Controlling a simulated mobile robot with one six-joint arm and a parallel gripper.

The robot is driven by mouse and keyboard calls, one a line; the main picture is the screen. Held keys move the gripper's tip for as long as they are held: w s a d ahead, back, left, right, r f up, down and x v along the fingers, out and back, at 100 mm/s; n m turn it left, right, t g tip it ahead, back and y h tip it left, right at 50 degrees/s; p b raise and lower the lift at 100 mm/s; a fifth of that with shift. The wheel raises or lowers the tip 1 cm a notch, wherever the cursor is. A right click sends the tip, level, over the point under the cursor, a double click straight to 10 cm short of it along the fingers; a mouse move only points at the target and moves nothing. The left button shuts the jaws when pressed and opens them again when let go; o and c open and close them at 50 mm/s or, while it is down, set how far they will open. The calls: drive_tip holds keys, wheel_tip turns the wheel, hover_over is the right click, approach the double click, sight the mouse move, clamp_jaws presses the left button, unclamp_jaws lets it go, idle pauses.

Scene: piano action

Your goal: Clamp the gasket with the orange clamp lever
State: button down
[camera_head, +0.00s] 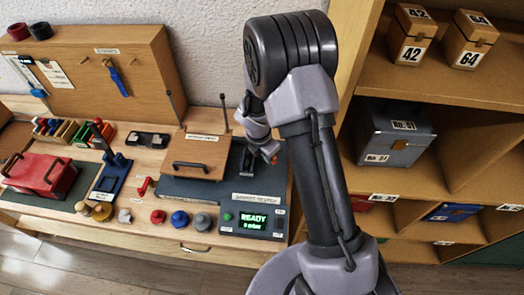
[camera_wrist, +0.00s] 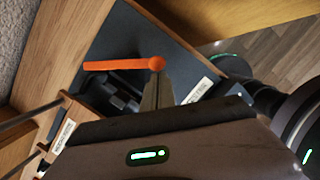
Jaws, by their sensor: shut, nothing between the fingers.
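The orange clamp lever (camera_wrist: 115,65) is a bar with a round knob at its right end in the wrist view. Only a small orange part of it (camera_head: 275,159) shows in the head view, beside my wrist. My gripper (camera_wrist: 158,80) is shut with nothing between its fingers, and its tips are at the knob end of the lever. I cannot tell whether they touch it. A dark clamp body (camera_wrist: 118,92) lies by the lever on the dark station base (camera_head: 185,188). I cannot make out the gasket in either view.
A wooden lid or block with a dark handle (camera_head: 197,150) stands left of my gripper. A display (camera_head: 252,219) in front reads "READY". Red, blue and grey knobs (camera_head: 179,219) stand left of it. A shelf with boxes (camera_head: 392,137) is at the right.

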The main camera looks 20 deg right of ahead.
drive_tip(key=d+n+p, duration=0.2)
drive_tip(key=n+p, duration=0.1)
drive_tip(key=p, duration=0.1)
drive_tip(key=w+d+n+t+y+p, duration=0.1)
drive_tip(key=d+n+p, duration=0.1)
drive_tip(key=n+p, duration=0.1)
drive_tip(key=d+n+p, duration=0.1)
drive_tip(key=n+p, duration=0.1)
drive_tip(key=p, duration=0.2)
drive_tip(key=shift+w+d+r+n+p, duration=0.1)
drive_tip(key=shift+w+d+n+p, duration=0.2)
drive_tip(key=shift+d+n, duration=0.1)
drive_tip(key=shift+d, duration=0.1)
idle(0.3)
